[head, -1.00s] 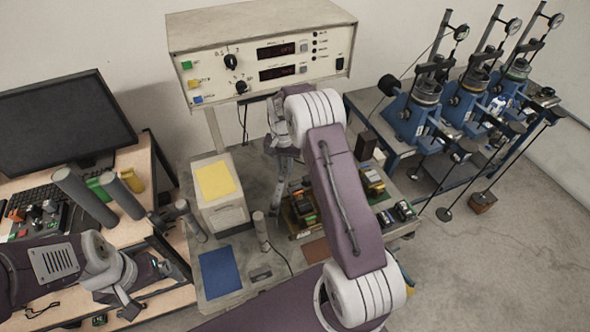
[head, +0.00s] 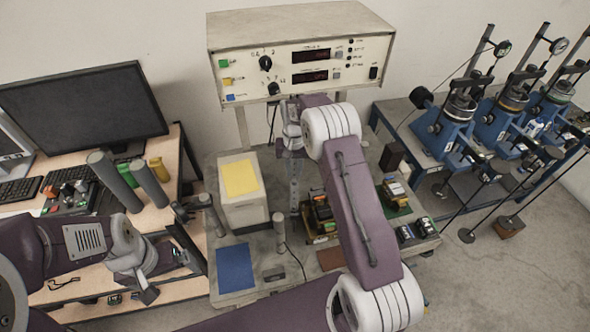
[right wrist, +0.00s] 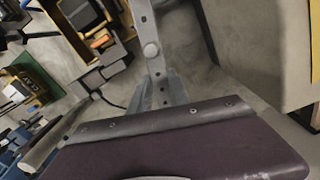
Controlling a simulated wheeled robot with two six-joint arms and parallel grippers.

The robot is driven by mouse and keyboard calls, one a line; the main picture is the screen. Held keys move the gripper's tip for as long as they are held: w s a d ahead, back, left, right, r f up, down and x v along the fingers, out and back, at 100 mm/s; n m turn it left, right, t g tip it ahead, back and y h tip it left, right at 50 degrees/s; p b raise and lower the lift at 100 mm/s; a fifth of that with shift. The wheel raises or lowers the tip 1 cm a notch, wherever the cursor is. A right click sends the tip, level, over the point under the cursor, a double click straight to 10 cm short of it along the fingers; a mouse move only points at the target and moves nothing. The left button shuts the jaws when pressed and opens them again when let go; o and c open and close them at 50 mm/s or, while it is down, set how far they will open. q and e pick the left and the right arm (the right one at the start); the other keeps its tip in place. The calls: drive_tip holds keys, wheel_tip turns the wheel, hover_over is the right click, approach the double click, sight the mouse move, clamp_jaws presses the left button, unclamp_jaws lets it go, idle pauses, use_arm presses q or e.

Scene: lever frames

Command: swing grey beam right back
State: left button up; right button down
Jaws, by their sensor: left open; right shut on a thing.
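The grey beam (head: 294,186) is a narrow perforated bar. In the head view it stands roughly upright below my right gripper (head: 291,146), beside the beige box. In the right wrist view the beam (right wrist: 146,28) runs up from between the fingers, with a round bolt head on it. My right gripper (right wrist: 163,92) is shut on the beam; its exact contact is partly hidden by my own wrist. My left gripper (head: 164,276) is open and empty over the wooden desk at lower left.
A beige instrument (head: 300,65) stands behind. The beige box (head: 243,205) with a yellow sheet is just left of the beam. Small coloured parts (head: 322,215) lie to its right. Blue lever machines (head: 450,130) stand at right; a monitor (head: 85,105) at left.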

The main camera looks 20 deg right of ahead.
drive_tip(key=c, duration=1.2)
unclamp_jaws()
drive_tip(key=shift+w+r, duration=0.1)
drive_tip(key=shift+r, duration=0.15)
wheel_tip(320, 180, up, 9)
drive_tip(key=b, duration=0.2)
drive_tip(key=shift+f+b, duration=0.2)
drive_tip(key=shift+b, duration=0.1)
